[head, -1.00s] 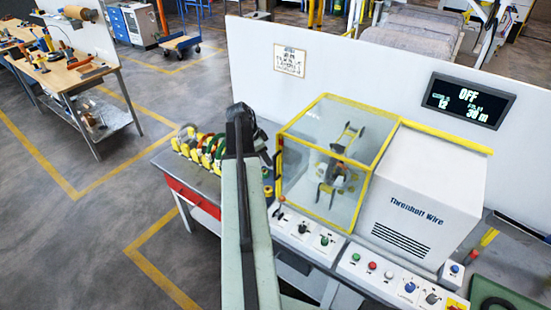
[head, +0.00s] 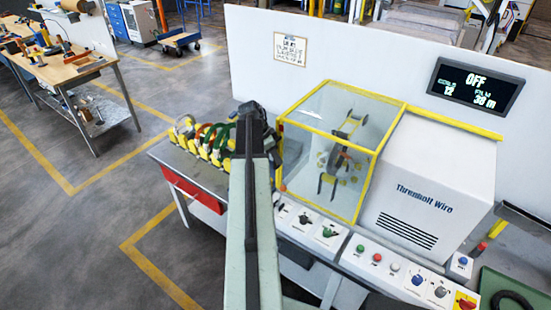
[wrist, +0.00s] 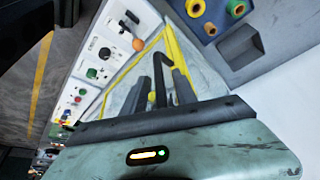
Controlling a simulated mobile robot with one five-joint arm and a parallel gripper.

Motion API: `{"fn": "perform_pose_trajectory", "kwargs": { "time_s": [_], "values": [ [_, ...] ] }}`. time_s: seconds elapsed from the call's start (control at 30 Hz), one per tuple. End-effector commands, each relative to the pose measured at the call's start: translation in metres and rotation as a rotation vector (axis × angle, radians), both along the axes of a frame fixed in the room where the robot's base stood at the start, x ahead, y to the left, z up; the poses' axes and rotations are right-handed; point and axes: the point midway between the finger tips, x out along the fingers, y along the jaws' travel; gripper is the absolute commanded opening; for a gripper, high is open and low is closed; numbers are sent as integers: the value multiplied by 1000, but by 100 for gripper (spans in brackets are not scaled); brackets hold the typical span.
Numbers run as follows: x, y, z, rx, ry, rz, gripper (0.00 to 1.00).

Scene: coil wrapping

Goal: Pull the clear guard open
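The clear guard (head: 318,160) is a see-through box with yellow edges, standing closed over the winding spindle (head: 335,165). My gripper (head: 277,140) is at the guard's left edge, and my arm hides its fingers and the guard's handle in the head view. In the wrist view the guard's yellow frame (wrist: 179,50) runs past the fingers. There my gripper (wrist: 161,85) has its two grey fingers apart, with a black bar, apparently the guard's handle (wrist: 159,72), between them. A gap shows beside the bar.
The white Threnholt Wire housing (head: 432,190) stands right of the guard. Control panels (head: 312,228) with knobs run along the front. An orange-tipped lever (wrist: 138,45) is close to my gripper. Several coils (head: 205,145) sit on the left bench. A white wall (head: 375,60) stands behind.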

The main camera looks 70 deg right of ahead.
Motion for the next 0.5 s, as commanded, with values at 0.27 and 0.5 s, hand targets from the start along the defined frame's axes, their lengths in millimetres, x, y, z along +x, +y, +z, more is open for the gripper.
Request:
{"fn": "perform_pose_trajectory", "kwargs": {
  "time_s": [0.27,0.5],
  "values": [
    [0,0,1,0,0,1,0],
    [1,1,1,2,0,1,0]
  ]
}}
